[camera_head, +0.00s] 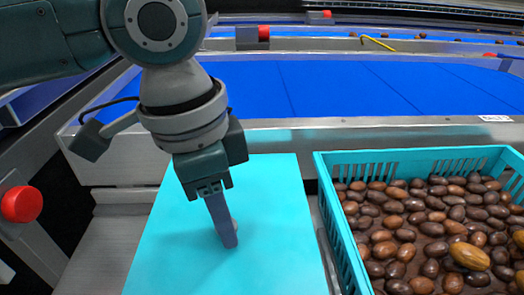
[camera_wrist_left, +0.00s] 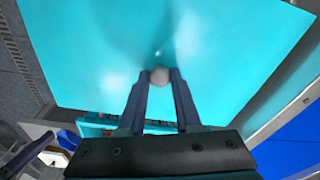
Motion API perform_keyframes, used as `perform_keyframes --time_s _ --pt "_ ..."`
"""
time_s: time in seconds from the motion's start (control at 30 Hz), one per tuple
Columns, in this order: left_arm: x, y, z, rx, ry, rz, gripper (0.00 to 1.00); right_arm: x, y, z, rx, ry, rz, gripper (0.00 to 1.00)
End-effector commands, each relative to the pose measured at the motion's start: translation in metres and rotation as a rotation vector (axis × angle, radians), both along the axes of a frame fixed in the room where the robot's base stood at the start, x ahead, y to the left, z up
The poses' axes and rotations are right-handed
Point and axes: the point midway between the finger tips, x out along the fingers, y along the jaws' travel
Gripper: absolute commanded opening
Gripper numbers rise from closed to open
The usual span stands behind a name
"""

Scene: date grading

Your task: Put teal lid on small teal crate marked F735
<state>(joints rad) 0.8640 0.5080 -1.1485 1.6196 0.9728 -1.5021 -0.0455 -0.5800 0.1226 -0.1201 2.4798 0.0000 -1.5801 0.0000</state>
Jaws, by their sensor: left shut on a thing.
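The teal lid (camera_head: 275,210) is a flat bright panel left of centre in the head view and fills much of the left wrist view (camera_wrist_left: 90,50). My left gripper (camera_head: 229,240) points down at the lid, its fingers shut on the lid's pale round knob (camera_wrist_left: 159,76). A teal crate (camera_head: 345,240) full of brown dates stands right of the lid, with slotted walls. No F735 mark is readable on it. In the left wrist view, part of a teal crate (camera_wrist_left: 92,130) with dates shows past the lid's edge; I cannot tell whether it is the same crate.
A blue conveyor belt (camera_head: 320,85) runs behind, with a grey metal rail (camera_head: 400,133) in front of it. A red button (camera_head: 21,204) stands at the left. A grey surface (camera_head: 95,250) lies bare left of the lid.

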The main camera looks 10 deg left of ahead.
Motion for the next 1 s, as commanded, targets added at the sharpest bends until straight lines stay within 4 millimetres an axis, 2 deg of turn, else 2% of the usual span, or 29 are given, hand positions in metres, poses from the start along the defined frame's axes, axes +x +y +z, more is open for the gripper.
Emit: perform_keyframes --time_s 1.0 --pt "0.000 0.000 -0.012 0.000 0.000 -0.001 0.00 0.000 0.001 -0.003 0.004 0.000 -0.003 0.00"
